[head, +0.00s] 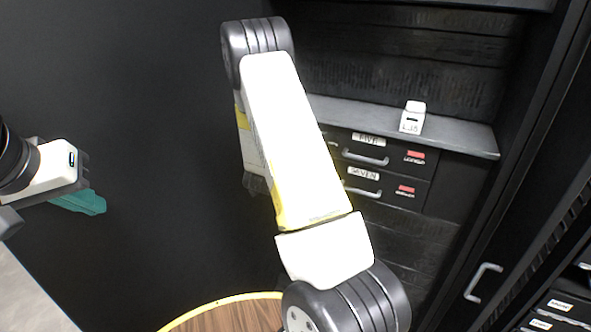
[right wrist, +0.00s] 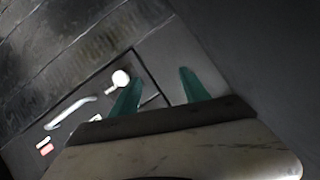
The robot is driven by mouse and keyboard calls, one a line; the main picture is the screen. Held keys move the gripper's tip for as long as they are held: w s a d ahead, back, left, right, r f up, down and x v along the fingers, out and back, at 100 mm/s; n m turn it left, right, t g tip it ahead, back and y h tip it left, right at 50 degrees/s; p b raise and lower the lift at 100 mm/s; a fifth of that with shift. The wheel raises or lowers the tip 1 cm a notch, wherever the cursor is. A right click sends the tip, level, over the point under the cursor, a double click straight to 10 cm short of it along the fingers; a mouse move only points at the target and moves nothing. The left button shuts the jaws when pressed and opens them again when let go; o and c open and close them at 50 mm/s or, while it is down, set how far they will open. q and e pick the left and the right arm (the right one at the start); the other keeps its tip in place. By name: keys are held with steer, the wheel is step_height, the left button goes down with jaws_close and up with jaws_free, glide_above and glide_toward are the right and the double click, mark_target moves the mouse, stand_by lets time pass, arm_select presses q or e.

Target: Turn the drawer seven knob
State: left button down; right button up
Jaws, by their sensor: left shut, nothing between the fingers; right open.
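Drawer seven (head: 388,184), black with a white SEVEN label, a silver handle and a red tag, sits in the cabinet below drawer five (head: 391,149). In the head view my right arm covers its left end, and no knob shows there. In the right wrist view a round white knob (right wrist: 121,78) is on a dark drawer front, beside the left finger's tip; its drawer label cannot be read. My right gripper (right wrist: 158,88) is open, its teal fingers pointing at the front, with the knob outside the gap. My left gripper (head: 80,202) is shut and empty at the far left.
A grey shelf (head: 460,136) above the drawers carries a small white block marked L.35 (head: 412,118). A cabinet door with a silver handle (head: 483,282) stands at the right. A dark panel (head: 150,110) fills the left. A yellow-edged wooden round (head: 235,314) is below.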

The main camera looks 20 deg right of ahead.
steer(key=s+d+f+t+h, duration=0.1)
steer(key=s+d+f+h, duration=0.35)
steer(key=d+f, duration=0.2)
steer(key=w+d+h, duration=0.1)
steer(key=w+d, duration=0.3)
steer(key=d, duration=0.1)
steer(key=shift+w+d+f, duration=0.15)
steer(key=shift+w+f, duration=0.2)
steer(key=shift+f, duration=0.05)
steer(key=shift+h, duration=0.25)
steer(key=shift+c, duration=0.4)
jaws_close()
